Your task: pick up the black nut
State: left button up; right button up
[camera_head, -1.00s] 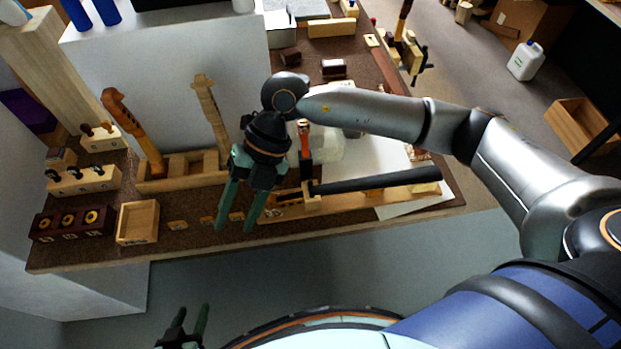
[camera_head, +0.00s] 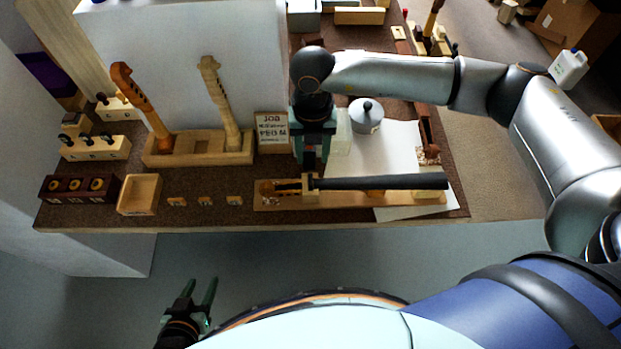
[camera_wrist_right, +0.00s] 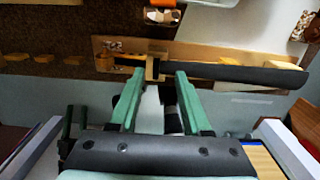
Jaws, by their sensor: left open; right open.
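My right gripper (camera_head: 310,160) points down over the bench, just behind a pale block (camera_head: 308,184) on a long wooden board (camera_head: 385,198). It is open; in the right wrist view its green fingertips (camera_wrist_right: 160,75) lie apart, with the block (camera_wrist_right: 152,67) between them in the picture and nothing held. A long black fingerboard-like bar (camera_head: 380,182) extends right from the block. A small dark strip (camera_head: 288,187) shows left of the block; I cannot tell whether it is the black nut. My left gripper (camera_head: 201,284) is open and empty, low in front of the bench.
A wooden tray (camera_head: 138,195) and small pale labels (camera_head: 205,201) are at the front left. A sign (camera_head: 272,130) and a lidded grey pot (camera_head: 366,116) flank my right gripper. White paper (camera_head: 395,150) lies on the right.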

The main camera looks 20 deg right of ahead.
aim_at(310, 174)
jog(key=shift+s+a+f+p, duration=0.15)
jog(key=shift+f+p, duration=0.1)
jog(key=shift+f, duration=1.3)
jog(key=shift+s+a+f+p, duration=0.1)
jog(key=shift+a+f+p, duration=0.1)
jog(key=shift+f, duration=1.3)
grip_shut()
